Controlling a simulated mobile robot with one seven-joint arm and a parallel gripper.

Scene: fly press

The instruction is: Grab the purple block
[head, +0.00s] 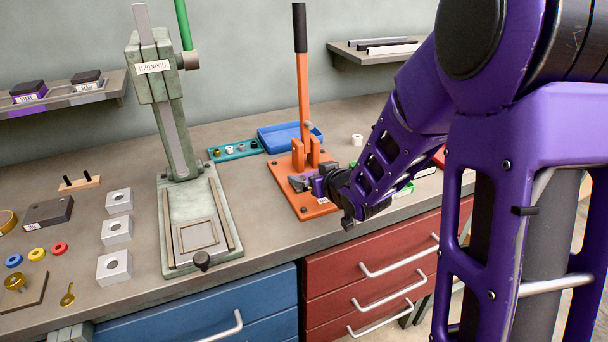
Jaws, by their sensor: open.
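A dark block with a purple front band and a label (28,91) sits on the left wall shelf. A small dark and purple shape (300,183) also shows on the orange lever press base, right by my gripper; I cannot tell whether it is a separate block or part of the press. My gripper (325,195) is open and hangs low over the right side of that base, far from the shelf. My purple forearm and wrist partly hide the jaws, and I cannot tell what is between them.
The orange lever press (304,120) rises right behind my gripper. The green-grey fly press (168,120) stands to the left. A blue tray (290,138) and a teal rack (234,149) lie behind. Grey holed blocks (117,232) and small rings are on the left bench.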

